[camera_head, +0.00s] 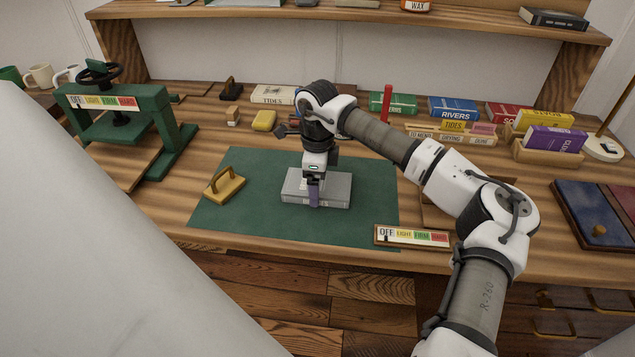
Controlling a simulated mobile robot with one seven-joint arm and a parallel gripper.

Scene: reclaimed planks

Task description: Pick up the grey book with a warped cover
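A grey book (334,191) lies flat on the dark green mat (246,171) on the wooden workbench, its spine towards me. The fingertips reach the height of the book's near edge. They are small and partly hidden by my own wrist, so I cannot tell whether they are open, shut or touching the book. A warp in the cover is too small to make out.
A yellow block with a handle (224,188) sits on the mat left of the book. A labelled strip (411,236) lies at the mat's front right. A green press (118,118) stands at left. Several books, such as the blue RIVERS book (453,107), line the back.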

